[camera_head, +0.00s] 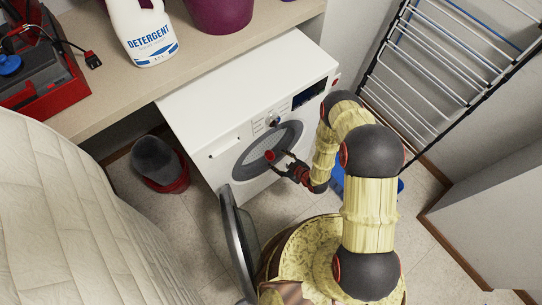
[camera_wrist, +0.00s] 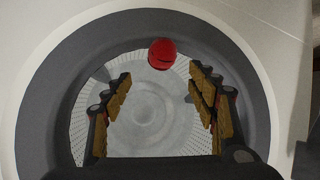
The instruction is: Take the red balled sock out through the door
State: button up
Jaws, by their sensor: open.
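The red balled sock (camera_wrist: 162,54) shows in the wrist view at the upper middle, in the drum (camera_wrist: 150,115) near the far edge of the opening. It also shows small in the head view (camera_head: 269,156), at the round opening of the white washing machine (camera_head: 240,90). My gripper (camera_wrist: 160,90) is open and empty, its fingers apart on both sides of the opening in the wrist view. The sock lies beyond the fingertips, not between them. In the head view my gripper (camera_head: 285,165) is at the opening. The machine's door (camera_head: 238,240) stands swung open to the left.
A countertop (camera_head: 130,75) above the machine holds a detergent bottle (camera_head: 145,30), a purple container (camera_head: 220,12) and a red toolbox (camera_head: 40,75). A drying rack (camera_head: 440,70) stands right. A grey and red object (camera_head: 158,163) lies on the floor, left. A padded pale surface (camera_head: 60,220) fills the lower left.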

aim_at(271, 156)
jog(key=b+x, duration=0.2)
jog(key=x, duration=0.1)
jog(key=b+x, duration=0.1)
jog(key=x, duration=0.3)
jog(key=shift+a+f+b, duration=0.2)
jog(key=shift+f+b, duration=0.2)
jog(key=shift+r, duration=0.1)
jog(key=c, duration=0.4)
jog(key=c, duration=0.6)
